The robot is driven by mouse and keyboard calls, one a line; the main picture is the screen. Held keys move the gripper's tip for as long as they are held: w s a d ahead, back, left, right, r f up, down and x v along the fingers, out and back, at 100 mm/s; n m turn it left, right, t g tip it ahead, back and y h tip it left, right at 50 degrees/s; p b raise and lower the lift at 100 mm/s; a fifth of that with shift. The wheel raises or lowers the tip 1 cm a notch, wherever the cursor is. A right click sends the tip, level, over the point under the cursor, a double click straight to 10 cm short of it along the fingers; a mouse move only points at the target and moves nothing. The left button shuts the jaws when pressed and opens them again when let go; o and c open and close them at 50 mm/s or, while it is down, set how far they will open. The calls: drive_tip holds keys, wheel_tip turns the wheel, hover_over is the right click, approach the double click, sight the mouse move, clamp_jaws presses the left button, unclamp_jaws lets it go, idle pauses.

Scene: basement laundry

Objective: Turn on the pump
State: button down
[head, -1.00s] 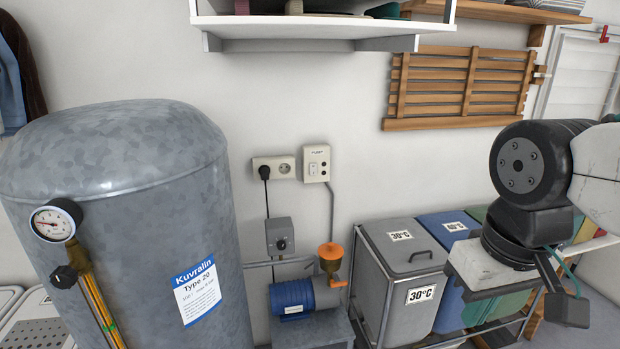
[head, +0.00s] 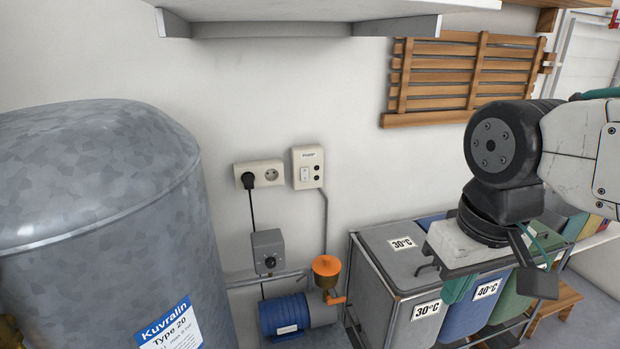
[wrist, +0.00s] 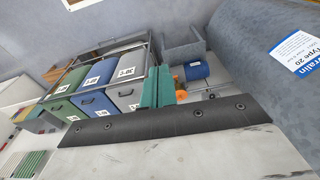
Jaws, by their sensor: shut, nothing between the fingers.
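The blue pump motor (head: 285,315) sits low against the wall in the head view, beside an orange-topped fitting (head: 327,266). Above it, a cream switch box (head: 308,153) with a small, hard-to-read label carries a white rocker switch (head: 305,174) and two dark round spots. I cannot tell the rocker's position. A grey box with a black knob (head: 268,252) is mounted below the socket. In the wrist view the teal fingers of my gripper (wrist: 158,72) are together and empty, with the motor (wrist: 197,71) beyond them. My arm is right of the switch box, well apart from it.
A galvanised tank (head: 100,200) fills the left. A double socket (head: 258,174) holds a black plug. Lidded laundry bins (head: 385,265) in a metal frame stand right of the pump. A white shelf (head: 300,22) overhangs the wall above.

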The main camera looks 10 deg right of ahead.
drive_tip(key=shift+d, duration=0.1)
drive_tip(key=shift+w, duration=0.1)
drive_tip(key=w+a+m+y, duration=0.5)
drive_tip(key=w+m, duration=0.6)
drive_tip(key=w+a+m+y, duration=0.4)
drive_tip(key=w+m+y, duration=0.2)
drive_tip(key=w+m, duration=0.4)
drive_tip(key=w+d+f+m+t, duration=0.3)
drive_tip(key=w+m, duration=0.4)
drive_tip(key=m, duration=0.1)
drive_tip(key=w+d+f+m+t+y, duration=0.1)
drive_tip(key=w+d+f+m+t, duration=0.3)
drive_tip(key=w+m, duration=0.4)
drive_tip(key=w+d+f+m+t, duration=0.3)
drive_tip(key=w+d+m, duration=0.1)
drive_tip(key=w+m, duration=0.4)
drive_tip(key=shift+w+d+f+m, duration=0.2)
drive_tip(key=shift+f+m, duration=0.1)
drive_tip(key=shift+f, duration=0.05)
